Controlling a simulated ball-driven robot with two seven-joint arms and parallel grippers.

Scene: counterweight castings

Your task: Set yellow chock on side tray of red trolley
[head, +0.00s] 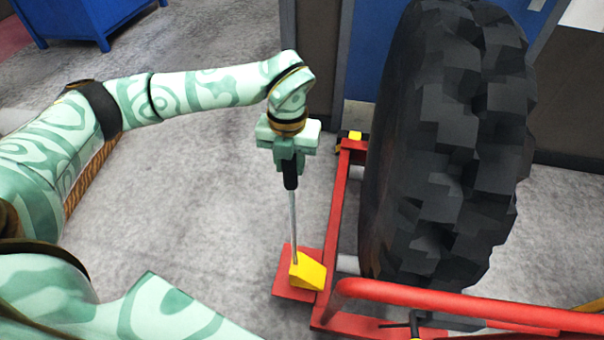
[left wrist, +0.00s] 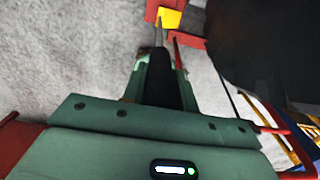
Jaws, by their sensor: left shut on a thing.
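The yellow chock (head: 308,272) is a wedge on a thin metal rod with a black handle (head: 290,174). My left gripper (head: 289,160) is shut on that handle, with the rod hanging nearly straight down. The chock appears over the red side tray (head: 283,282) of the red trolley (head: 338,205), toward the tray's right side. I cannot tell whether it touches the tray or hangs just above it. The left wrist view also shows the chock (left wrist: 170,18) at the rod's far end, with red around it. My right gripper is not in view.
A big black tyre (head: 450,140) stands upright on the trolley, right of my left gripper. A red bar (head: 450,300) crosses the lower right. A small yellow and black piece (head: 354,136) is at the frame's far end. Grey floor on the left is clear.

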